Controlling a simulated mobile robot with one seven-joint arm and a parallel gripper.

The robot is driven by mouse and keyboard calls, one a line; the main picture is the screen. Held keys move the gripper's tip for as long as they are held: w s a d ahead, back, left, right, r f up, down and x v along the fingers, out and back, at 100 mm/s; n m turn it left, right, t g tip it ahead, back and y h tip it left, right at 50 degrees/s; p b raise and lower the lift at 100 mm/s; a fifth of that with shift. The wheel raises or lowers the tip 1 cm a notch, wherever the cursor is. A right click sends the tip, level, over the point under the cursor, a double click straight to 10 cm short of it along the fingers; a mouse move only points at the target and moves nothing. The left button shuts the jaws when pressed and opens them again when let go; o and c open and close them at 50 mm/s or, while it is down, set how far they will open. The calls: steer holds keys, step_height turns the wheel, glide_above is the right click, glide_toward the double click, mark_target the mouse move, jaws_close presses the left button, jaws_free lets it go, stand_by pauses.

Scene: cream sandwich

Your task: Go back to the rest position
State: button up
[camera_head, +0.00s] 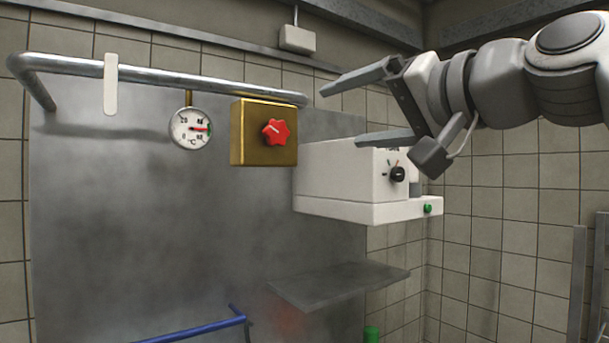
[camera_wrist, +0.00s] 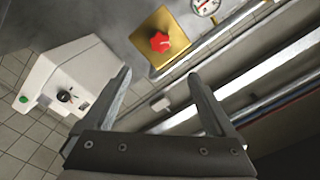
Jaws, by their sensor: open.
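My gripper (camera_head: 340,112) is at the upper right in the head view, reaching left from my arm. Its two fingers are spread wide with nothing between them. In the wrist view my gripper (camera_wrist: 158,82) also shows open and empty. It is in front of the white machine (camera_head: 340,178), and its lower finger overlaps the machine's top edge. The brass box (camera_head: 240,132) with a red star-shaped knob (camera_head: 276,133) is to the left of the fingers, apart from them. The rest position itself is not marked in either view.
A metal pipe (camera_head: 190,77) runs along the wall, with a round thermometer (camera_head: 191,129) below it. The white machine has a black dial (camera_head: 397,174) and green button (camera_head: 427,208). A metal shelf (camera_head: 340,283) sticks out below. A blue bar (camera_head: 195,331) is at the bottom.

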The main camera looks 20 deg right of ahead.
steer(key=a+f+n+g+h, duration=0.1)
steer(key=a+f+n+g, duration=0.2)
steer(key=f, duration=1)
steer(key=s+a+f+n+g+h, duration=0.1)
steer(key=s+f+g, duration=0.3)
steer(key=f, duration=1.2)
steer(key=s+a+f+n+g+h, duration=0.1)
steer(key=s+a+f+g+h, duration=0.1)
steer(key=f, duration=1.3)
steer(key=s+g+h, duration=0.1)
steer(key=s+g, duration=0.1)
steer(key=s, duration=0.1)
steer(key=shift+s+f+g+h, duration=0.3)
steer(key=shift+s+f, duration=0.05)
steer(key=shift+a+n, duration=0.1)
steer(key=shift+n, duration=0.2)
stand_by(1.1)
